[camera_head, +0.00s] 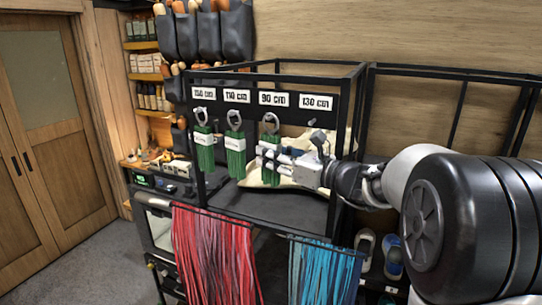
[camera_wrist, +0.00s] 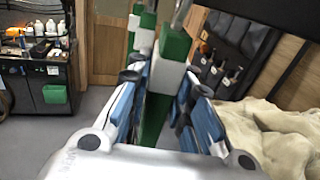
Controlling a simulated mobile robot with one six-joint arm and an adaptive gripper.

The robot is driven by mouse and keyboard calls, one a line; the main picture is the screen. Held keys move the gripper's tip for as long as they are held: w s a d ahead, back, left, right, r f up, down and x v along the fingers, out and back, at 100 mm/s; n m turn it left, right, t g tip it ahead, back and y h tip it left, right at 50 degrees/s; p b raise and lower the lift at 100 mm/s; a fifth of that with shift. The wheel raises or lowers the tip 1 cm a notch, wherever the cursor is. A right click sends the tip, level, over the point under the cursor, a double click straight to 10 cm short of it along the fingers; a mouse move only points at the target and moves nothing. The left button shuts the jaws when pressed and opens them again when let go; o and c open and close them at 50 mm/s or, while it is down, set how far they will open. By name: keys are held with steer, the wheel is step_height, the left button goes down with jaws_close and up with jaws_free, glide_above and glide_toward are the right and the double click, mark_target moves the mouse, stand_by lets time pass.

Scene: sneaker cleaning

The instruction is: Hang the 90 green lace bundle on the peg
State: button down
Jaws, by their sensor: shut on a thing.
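The held green lace bundle (camera_head: 270,142) has a white band and a metal ring on top. It is upright in front of the rack, below the "90 cm" label (camera_head: 272,99). Its ring (camera_head: 270,118) overlaps the peg position there; I cannot tell whether it is around the peg. My gripper (camera_head: 264,156) comes in from the right and is shut on this bundle. In the wrist view, the green bundle (camera_wrist: 156,110) with its white band stands between my fingers (camera_wrist: 165,90); part of its ring shows at the top.
Two similar green bundles (camera_head: 204,150) (camera_head: 236,158) hang to the left under other labels. The peg (camera_head: 312,123) under "130 cm" is bare. Red laces (camera_head: 212,255) and blue laces (camera_head: 322,272) hang below in front. A beige cloth (camera_wrist: 270,130) lies close on the right.

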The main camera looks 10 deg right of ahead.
steer(key=c, duration=1.3)
jaws_free()
steer(key=shift+c, duration=0.2)
steer(key=shift+s, duration=0.1)
steer(key=v, duration=1.2)
steer(key=s+a+f+n+g+h+b, duration=0.1)
steer(key=s+a+f+n+g+b, duration=0.3)
steer(key=s+a+f+n+b, duration=0.45)
steer(key=s+a+f+n+g+h+b, duration=0.1)
steer(key=s+a+f+n+g+b, duration=0.4)
steer(key=a+f, duration=0.6)
steer(key=s+d+f+n+h+b, duration=0.4)
steer(key=s+f+n+b, duration=0.3)
steer(key=f, duration=0.5)
steer(key=s+d+f+n+h+b, duration=0.5)
steer(key=s+d+f+n+b, duration=0.1)
steer(key=f, duration=0.6)
steer(key=shift+s+d+f+n+b, duration=0.2)
steer(key=shift+s+n+b, duration=0.15)
steer(key=shift+s+n, duration=0.7)
